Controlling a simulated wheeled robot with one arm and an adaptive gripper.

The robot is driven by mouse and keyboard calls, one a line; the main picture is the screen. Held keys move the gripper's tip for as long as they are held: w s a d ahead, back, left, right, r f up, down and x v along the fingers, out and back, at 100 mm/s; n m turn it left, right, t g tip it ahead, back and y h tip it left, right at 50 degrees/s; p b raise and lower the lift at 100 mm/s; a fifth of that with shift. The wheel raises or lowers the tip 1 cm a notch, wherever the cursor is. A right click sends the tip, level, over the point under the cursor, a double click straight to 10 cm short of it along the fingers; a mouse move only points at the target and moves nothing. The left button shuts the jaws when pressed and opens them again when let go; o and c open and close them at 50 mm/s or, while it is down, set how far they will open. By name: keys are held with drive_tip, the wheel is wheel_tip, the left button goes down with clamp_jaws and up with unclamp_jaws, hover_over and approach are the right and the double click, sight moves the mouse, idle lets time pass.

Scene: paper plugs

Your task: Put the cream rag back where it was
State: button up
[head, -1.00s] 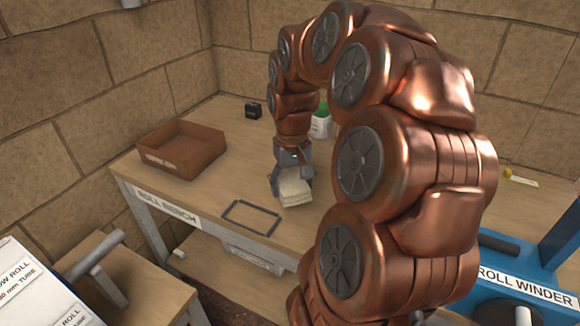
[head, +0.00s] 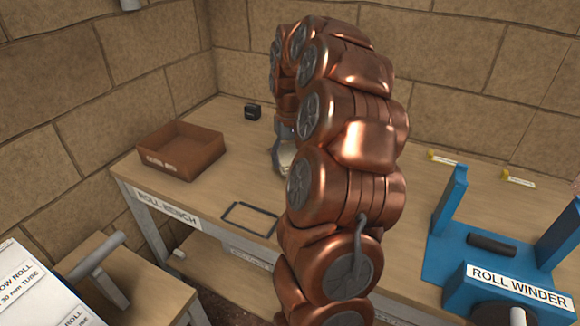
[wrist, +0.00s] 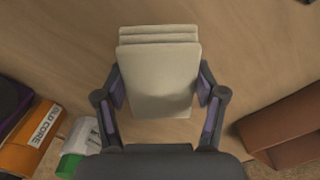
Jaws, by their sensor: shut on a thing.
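The cream rag (wrist: 158,75) is a folded, layered block between the two fingers of my gripper (wrist: 160,92) in the wrist view. The fingers press on its left and right sides. Wooden bench top shows around it; I cannot tell how far above the bench it is. In the head view my gripper (head: 283,158) is mostly hidden behind my arm, and only a sliver of the rag shows at best. A dark rectangular outline (head: 250,204) lies on the bench (head: 205,205) near its front edge, with nothing inside it.
A brown open box (head: 180,165) stands at the bench's left. A small black block (head: 252,111) is at the back. The blue roll winder (head: 440,245) stands at right. An orange box marked "OLD CORE" (wrist: 30,140) and a green-and-white item (wrist: 78,150) show in the wrist view.

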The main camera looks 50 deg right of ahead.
sight(290, 155)
drive_tip(key=shift+f, duration=1.75)
drive_tip(key=shift+f, duration=0.15)
drive_tip(key=o, duration=1.2)
wheel_tip(290, 155, up, 10)
drive_tip(key=shift+r, duration=1.15)
